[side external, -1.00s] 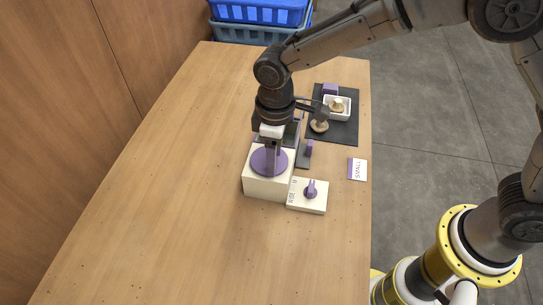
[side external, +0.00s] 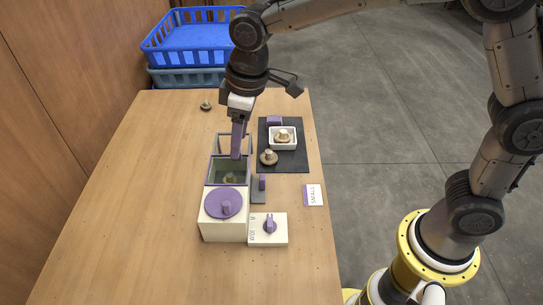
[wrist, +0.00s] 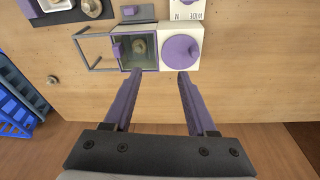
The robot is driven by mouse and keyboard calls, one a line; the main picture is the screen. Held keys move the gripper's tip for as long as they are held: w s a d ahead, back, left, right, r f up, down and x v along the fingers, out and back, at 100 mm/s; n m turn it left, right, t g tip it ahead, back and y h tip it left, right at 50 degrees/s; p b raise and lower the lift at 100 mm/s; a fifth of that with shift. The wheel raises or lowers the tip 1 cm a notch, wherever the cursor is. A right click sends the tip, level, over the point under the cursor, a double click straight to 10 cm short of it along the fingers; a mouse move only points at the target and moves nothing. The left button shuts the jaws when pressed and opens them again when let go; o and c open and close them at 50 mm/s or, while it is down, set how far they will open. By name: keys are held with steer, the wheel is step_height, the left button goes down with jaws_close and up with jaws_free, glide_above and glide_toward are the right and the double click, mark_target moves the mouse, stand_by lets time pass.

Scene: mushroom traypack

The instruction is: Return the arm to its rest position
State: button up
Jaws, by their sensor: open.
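My gripper (side external: 238,150) points down over the back of the sorting device, its purple fingers above the table. In the wrist view my gripper (wrist: 157,74) has its two fingers wide apart with nothing between them. The white box (side external: 222,230) has a round purple disc with a knob (side external: 224,204) on top, now apart from my fingers. Behind it is a purple-rimmed glass chamber (wrist: 122,61) with a mushroom (wrist: 139,47) inside. A grey open frame (wrist: 88,32) joins its far side.
A dark mat (side external: 296,158) holds a white tray (side external: 283,145) with a mushroom, another mushroom (side external: 268,158) and a purple block (side external: 274,121). A switch box (side external: 262,238) and SMALLS card (side external: 313,195) are near. A mushroom (side external: 206,105) lies far back; blue crates (side external: 187,58) stand beyond.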

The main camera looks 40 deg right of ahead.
steer(key=s+d+r+m+t, duration=0.35)
steer(key=s+d+r, duration=0.7)
steer(key=d, duration=0.35)
steer(key=s+d+f+m, duration=0.2)
steer(key=s, duration=0.4)
steer(key=s+d+f+m, duration=0.1)
steer(key=s+d+f, duration=0.1)
steer(key=s, duration=0.5)
steer(key=shift+d+f+m+h, duration=0.35)
steer(key=shift+f+h, duration=0.05)
steer(key=shift+f, duration=0.35)
